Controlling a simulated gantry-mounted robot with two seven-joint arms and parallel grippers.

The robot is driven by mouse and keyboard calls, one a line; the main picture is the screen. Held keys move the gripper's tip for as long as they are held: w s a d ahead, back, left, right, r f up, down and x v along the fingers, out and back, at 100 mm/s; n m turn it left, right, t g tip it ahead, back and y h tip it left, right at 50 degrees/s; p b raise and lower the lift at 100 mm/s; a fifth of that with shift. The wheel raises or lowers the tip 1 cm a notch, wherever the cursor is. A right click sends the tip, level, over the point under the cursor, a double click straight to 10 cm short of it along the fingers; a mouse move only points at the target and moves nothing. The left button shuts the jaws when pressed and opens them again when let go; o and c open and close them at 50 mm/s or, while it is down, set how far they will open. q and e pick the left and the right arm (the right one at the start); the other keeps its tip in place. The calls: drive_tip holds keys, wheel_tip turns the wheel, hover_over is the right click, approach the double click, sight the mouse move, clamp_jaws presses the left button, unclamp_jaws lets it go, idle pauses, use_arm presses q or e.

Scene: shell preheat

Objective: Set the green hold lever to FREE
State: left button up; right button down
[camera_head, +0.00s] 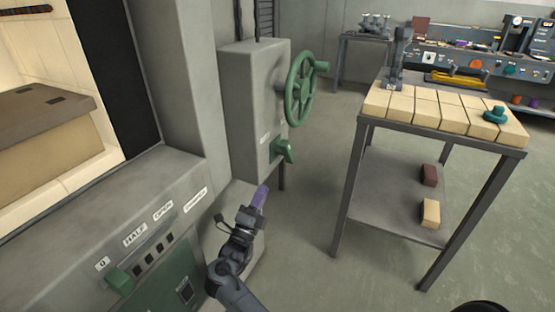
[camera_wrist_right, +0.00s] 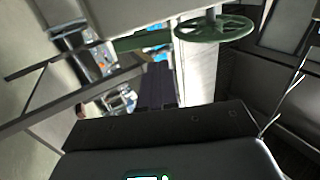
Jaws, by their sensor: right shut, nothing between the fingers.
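A green lever (camera_head: 283,151) sits low on the side of the grey box (camera_head: 250,105), below the green handwheel (camera_head: 300,90); I take it as the hold lever. Small labels beside it are too small to read. My right gripper (camera_head: 262,190) is shut and empty, with purple fingers. It is below and left of the lever in the picture, apart from it. In the right wrist view the fingers (camera_wrist_right: 157,85) point towards a green bar (camera_wrist_right: 140,43), probably the lever, near the handwheel (camera_wrist_right: 214,28). My left gripper is not in view.
A panel at lower left has another green lever (camera_head: 120,279) on a slot marked 0, HALF and OPEN. A metal table (camera_head: 440,142) with pale bricks (camera_head: 440,108) and a teal knob-like object (camera_head: 494,114) stands at right. Floor between is clear.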

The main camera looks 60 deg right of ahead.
sight(281, 149)
drive_tip(key=b+x, duration=0.3)
drive_tip(key=x, duration=0.9)
drive_tip(key=shift+d+r, duration=0.2)
drive_tip(key=shift+d, duration=0.05)
drive_tip(key=shift+r, duration=0.1)
